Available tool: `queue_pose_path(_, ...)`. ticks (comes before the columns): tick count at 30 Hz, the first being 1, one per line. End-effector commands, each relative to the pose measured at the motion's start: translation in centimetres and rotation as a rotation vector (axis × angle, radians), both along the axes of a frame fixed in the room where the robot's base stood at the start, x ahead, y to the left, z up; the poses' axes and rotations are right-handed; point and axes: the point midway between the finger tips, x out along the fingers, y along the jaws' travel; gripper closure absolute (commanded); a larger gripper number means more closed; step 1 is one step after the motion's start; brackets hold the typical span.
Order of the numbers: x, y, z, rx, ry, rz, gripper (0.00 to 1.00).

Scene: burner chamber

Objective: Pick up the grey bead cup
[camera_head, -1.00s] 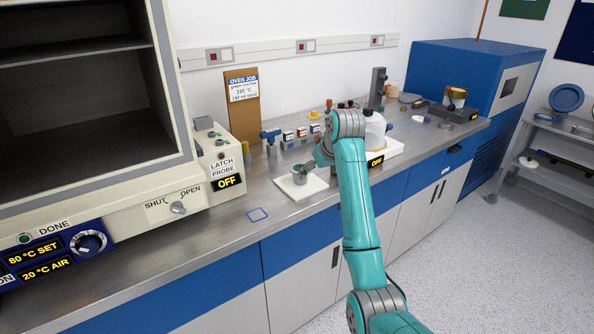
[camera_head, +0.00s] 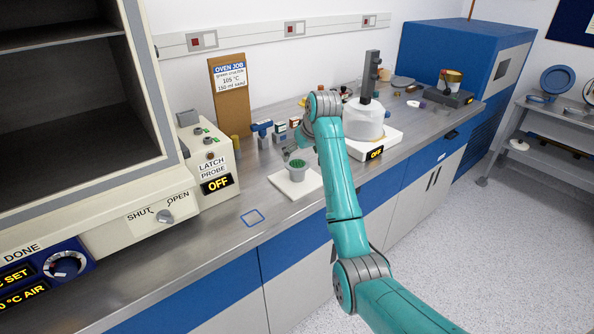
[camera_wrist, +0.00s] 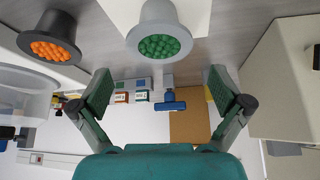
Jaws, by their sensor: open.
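The grey bead cup (camera_head: 297,173), filled with green beads, stands upright on a white square pad (camera_head: 283,187) on the bench. In the wrist view the grey cup (camera_wrist: 147,27) shows at the top centre, ahead of and apart from the fingertips. My gripper (camera_wrist: 158,88) is open, with its two fingers wide apart and nothing between them.
A dark cup with orange beads (camera_wrist: 70,22) is at the wrist view's upper left. A clear vessel on a white device (camera_head: 390,140) stands behind my arm. The latch probe box (camera_head: 216,160) is left of the pad. Bench around the blue square outline (camera_head: 252,217) is clear.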

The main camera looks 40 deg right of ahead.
Motion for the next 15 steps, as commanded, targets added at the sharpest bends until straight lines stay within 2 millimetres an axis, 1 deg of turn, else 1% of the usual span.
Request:
queue_pose_path(4,0.4,-0.1,-1.1,0.000,0.001,0.000,0.00)
queue_pose_path(9,1.2,-0.3,-3.5,0.002,0.003,0.000,0.00)
queue_pose_path(12,1.8,-0.4,-4.3,0.001,0.002,-0.001,0.00)
queue_pose_path(15,2.1,-0.4,-4.8,0.000,0.000,-0.001,0.00)
